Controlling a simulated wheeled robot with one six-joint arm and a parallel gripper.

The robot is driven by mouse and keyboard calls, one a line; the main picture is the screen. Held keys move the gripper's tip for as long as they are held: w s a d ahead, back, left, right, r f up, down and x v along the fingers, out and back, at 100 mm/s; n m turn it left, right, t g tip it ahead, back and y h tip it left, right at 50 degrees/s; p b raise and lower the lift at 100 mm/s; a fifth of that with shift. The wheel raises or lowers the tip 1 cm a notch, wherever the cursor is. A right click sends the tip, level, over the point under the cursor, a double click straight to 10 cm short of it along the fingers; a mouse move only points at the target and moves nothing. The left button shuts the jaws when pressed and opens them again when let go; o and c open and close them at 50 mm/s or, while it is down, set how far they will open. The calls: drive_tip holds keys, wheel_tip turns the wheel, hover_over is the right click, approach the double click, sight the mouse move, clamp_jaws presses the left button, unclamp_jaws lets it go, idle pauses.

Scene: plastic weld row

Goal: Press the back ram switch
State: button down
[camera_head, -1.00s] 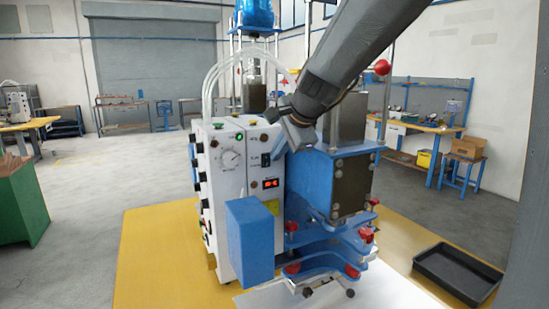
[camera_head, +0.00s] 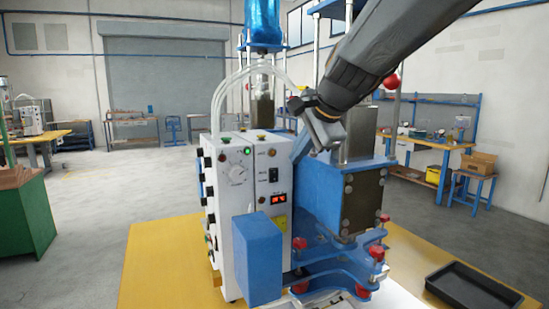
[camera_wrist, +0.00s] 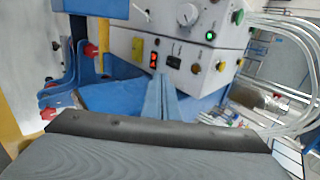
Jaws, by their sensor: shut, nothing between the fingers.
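The welding machine's white control box (camera_head: 236,205) carries a front panel with a dial, buttons, a lit red display (camera_head: 279,198) and a dark rocker switch (camera_head: 273,174). The same dark switch shows in the wrist view (camera_wrist: 173,62), beside the red display. Which control is the back ram switch cannot be read from the labels. My gripper (camera_head: 298,154) is shut and empty, at the right side of the control box near its upper edge. In the wrist view its fingertips (camera_wrist: 163,82) point toward the panel, below the display and switch, seemingly apart from them.
Blue press blocks and a blue base with red knobs (camera_head: 376,252) stand right of the control box. Clear hoses (camera_head: 222,95) rise above it. A black tray (camera_head: 470,288) lies at the right on the yellow table (camera_head: 150,262).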

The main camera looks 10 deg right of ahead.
drive_tip(key=f, duration=0.1)
drive_tip(key=p, duration=0.2)
approach(274, 175)
drive_tip(key=shift+w+a+f, duration=0.1)
drive_tip(key=shift+w+f, duration=0.45)
drive_tip(key=shift+f, duration=0.5)
drive_tip(key=shift+w+a+f, duration=0.1)
drive_tip(key=shift+w+f, duration=0.45)
drive_tip(key=shift+f, duration=0.55)
drive_tip(key=shift+w+a+f, duration=0.1)
drive_tip(key=shift+w+f, duration=0.5)
drive_tip(key=shift+f, duration=0.45)
